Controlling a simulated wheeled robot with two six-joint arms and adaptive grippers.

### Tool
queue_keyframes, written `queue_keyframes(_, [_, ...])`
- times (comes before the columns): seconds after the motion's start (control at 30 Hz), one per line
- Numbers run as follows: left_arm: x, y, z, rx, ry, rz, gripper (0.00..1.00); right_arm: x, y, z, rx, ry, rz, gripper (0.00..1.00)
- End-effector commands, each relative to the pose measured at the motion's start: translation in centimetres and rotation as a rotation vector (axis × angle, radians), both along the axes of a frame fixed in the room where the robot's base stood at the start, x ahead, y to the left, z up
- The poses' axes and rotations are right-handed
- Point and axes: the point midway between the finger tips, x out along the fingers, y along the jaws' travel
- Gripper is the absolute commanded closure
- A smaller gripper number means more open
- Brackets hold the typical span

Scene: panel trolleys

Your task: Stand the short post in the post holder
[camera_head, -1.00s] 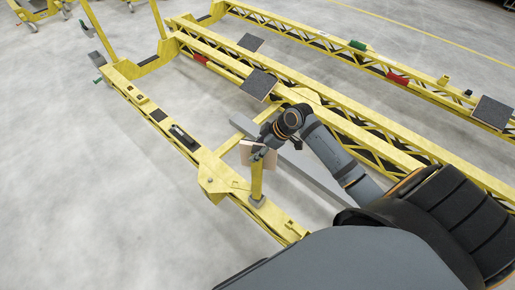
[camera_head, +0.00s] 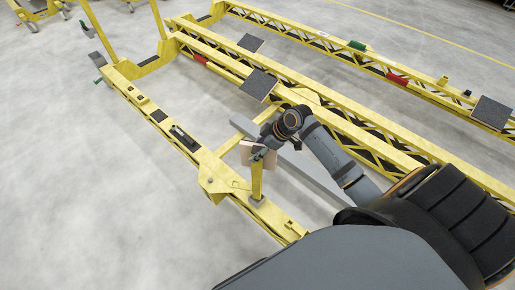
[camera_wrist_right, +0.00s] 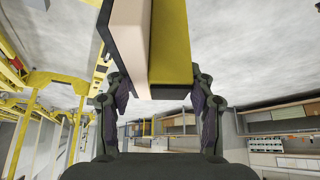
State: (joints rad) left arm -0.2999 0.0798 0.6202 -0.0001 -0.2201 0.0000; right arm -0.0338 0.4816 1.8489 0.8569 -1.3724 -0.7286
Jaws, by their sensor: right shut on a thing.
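The short post (camera_head: 256,181) is yellow with a pale, dark-backed pad at its top, and looks upright over the near yellow beam. Its lower end meets the small grey post holder (camera_head: 257,202) on that beam; I cannot tell how deep it sits. My right gripper (camera_head: 262,150) is at the top of the post, shut on it. In the right wrist view the two fingers (camera_wrist_right: 160,97) close on either side of the post (camera_wrist_right: 171,45) and its pad. The holder is not clear in that view. My left gripper is not in view.
The yellow trolley frame (camera_head: 150,105) runs diagonally, with lattice beams (camera_head: 345,115) behind my right arm. Dark square pads (camera_head: 259,84) stand on the beams. A grey bar (camera_head: 310,174) lies behind the post. Open floor (camera_head: 80,200) lies at the left.

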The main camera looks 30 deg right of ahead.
Motion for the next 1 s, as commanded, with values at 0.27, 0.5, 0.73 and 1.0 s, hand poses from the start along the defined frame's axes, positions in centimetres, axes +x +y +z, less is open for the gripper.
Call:
queue_keyframes(0.27, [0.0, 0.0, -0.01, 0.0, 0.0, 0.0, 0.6, 0.08, 0.06, 0.13, 0.001, -0.003, 0.0, 0.89])
queue_keyframes(0.5, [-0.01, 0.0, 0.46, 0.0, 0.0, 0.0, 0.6, 0.07, 0.07, 0.26, 0.001, -0.003, 0.0, 0.89])
queue_keyframes(0.73, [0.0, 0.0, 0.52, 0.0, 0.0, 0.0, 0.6, 0.07, 0.06, 0.12, 0.001, -0.003, 0.0, 0.89])
queue_keyframes(1.0, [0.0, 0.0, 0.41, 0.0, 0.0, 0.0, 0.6, 0.07, 0.08, -0.04, 0.001, -0.003, 0.0, 0.89])
